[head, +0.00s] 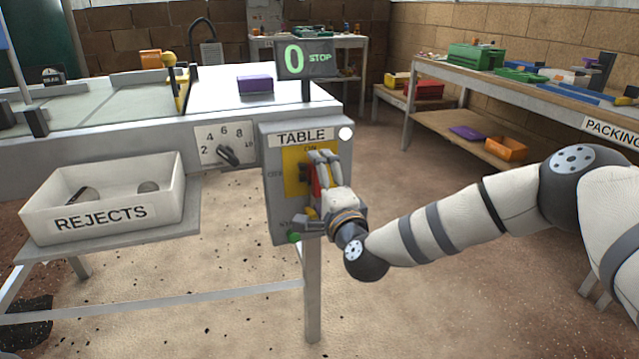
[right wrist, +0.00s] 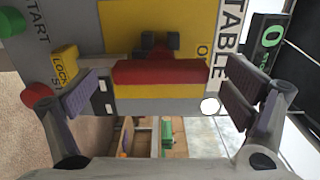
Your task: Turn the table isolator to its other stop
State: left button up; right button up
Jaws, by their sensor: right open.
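The table isolator is a grey box (head: 269,208) marked TABLE, with a yellow plate (head: 291,160) and a red handle (head: 316,182). In the right wrist view the red handle (right wrist: 160,73) lies lengthwise toward the ON mark, in line with the box's vertical. My right gripper (head: 321,165) is in front of the plate and partly hides the handle in the head view. In the right wrist view the gripper (right wrist: 160,96) is open, with one finger beyond each end of the handle and gaps between. My left gripper is not in view.
A white lamp (head: 345,134) and a display (head: 306,59) reading 0 STOP are near the box top. A yellow LOCK tab (right wrist: 65,66) and red button (right wrist: 38,95) sit close to one finger. A dial (head: 226,145) and REJECTS bin (head: 105,217) are left.

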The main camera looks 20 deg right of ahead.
jog(key=s, duration=1.2)
jog(key=shift+d, duration=0.25)
jog(key=s+a+f+n+g+y+p, duration=0.25)
jog(key=s+f+n+g, duration=0.2)
jog(key=s+f, duration=0.4)
jog(key=s+a+f+n+g+y+p, duration=0.1)
jog(key=s+a+f+n+g+p, duration=0.1)
jog(key=s+a+f+n+g, duration=0.45)
pick_arm(q)
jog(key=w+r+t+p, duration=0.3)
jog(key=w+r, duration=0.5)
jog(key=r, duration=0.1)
jog(key=shift+p, duration=0.4)
pick_arm(e)
jog(key=s+d+f+n+g+h, duration=0.1)
jog(key=s+d+n+g, duration=0.1)
jog(key=s, duration=0.9)
jog(key=s+d+f+n+g+h, duration=0.1)
jog(key=s+d+n+g+h, duration=0.1)
jog(key=s+d+g, duration=0.2)
jog(key=s+d+f+n+g+h, duration=0.1)
jog(key=s+d, duration=0.7)
jog(key=s, duration=1.1)
jog(key=shift+d+f+n+g, duration=0.2)
jog(key=shift+n+g, duration=0.4)
jog(key=shift+g, duration=0.6)
